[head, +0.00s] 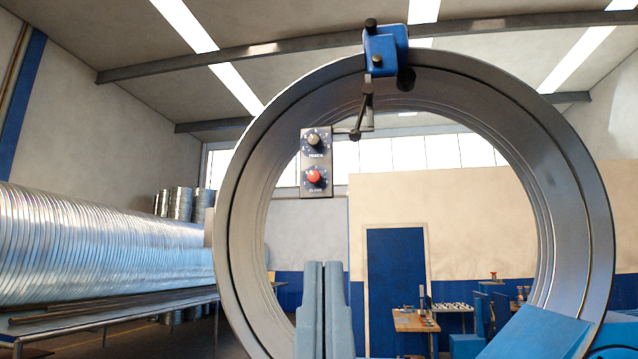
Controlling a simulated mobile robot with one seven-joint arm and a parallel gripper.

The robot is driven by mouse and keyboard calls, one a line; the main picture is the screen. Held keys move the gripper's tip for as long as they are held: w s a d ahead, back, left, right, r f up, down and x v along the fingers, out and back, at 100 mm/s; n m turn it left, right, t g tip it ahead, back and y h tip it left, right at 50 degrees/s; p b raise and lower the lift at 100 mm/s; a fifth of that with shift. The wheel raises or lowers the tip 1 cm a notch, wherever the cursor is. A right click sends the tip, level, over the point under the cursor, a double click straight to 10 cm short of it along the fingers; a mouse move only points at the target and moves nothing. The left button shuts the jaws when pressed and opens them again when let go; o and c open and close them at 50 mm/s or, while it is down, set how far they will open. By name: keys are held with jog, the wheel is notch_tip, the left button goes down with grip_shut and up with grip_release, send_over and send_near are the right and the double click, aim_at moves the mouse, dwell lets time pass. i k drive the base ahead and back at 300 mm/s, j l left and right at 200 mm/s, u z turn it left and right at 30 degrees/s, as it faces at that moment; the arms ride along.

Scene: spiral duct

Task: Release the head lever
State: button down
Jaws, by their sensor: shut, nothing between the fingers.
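The blue head (386,50) is clamped at the top of a large grey metal ring (232,215). A dark lever (363,108) with a knob at its lower end hangs from the head, inside the ring's upper opening. My gripper (324,265) shows at the bottom centre as two light blue fingers pointing up, closed together and empty. In the picture it is well below the lever and apart from it. Its depth relative to the ring is hard to tell.
A control panel (316,163) with a grey knob and a red knob is left of the lever. A long spiral duct (95,245) lies on a rack (120,313) at left. A workbench (415,321) and a blue door (396,280) are behind the ring. The ring's middle looks open.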

aim_at(368, 89)
jog(key=i+j, duration=0.3)
jog(key=i+j+u, duration=0.1)
jog(key=i+j, duration=0.2)
jog(key=i, duration=0.25)
jog(key=i+j, duration=0.3)
jog(key=i+u, duration=0.05)
jog(key=i, duration=0.05)
